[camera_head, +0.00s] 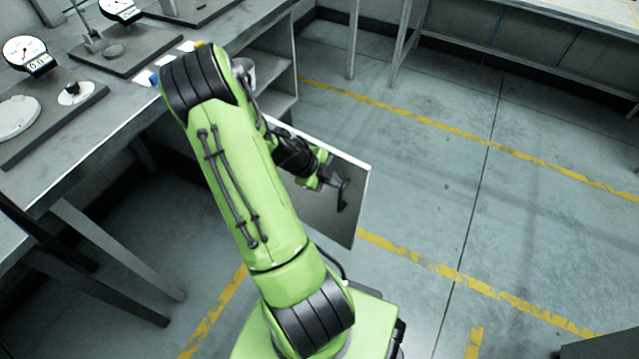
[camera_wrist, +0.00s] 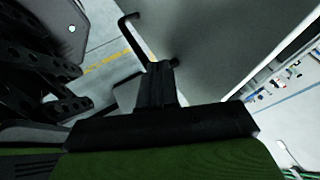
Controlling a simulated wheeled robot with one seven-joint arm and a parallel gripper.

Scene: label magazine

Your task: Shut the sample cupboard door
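The sample cupboard door (camera_head: 338,220) is a flat grey panel with pale edges. It stands open, swung out from the bench into the floor area. The cupboard (camera_head: 283,101) under the bench shows open shelves. My gripper (camera_head: 335,186) is in front of the door's face, near its outer edge. In the wrist view, the door (camera_wrist: 215,40) fills the upper middle and my gripper (camera_wrist: 158,82) is close to it. A bent black bar (camera_wrist: 131,35), perhaps the door handle, shows beyond the fingers. I cannot tell whether the fingers touch or hold it.
The bench (camera_head: 110,135) along the left carries dial gauges (camera_head: 30,55) on stands and plates. A white container (camera_head: 243,70) is by the cupboard, partly behind my arm. Another table (camera_head: 560,12) stands at the back right. The floor (camera_head: 430,190) right of the door is clear, with yellow lines.

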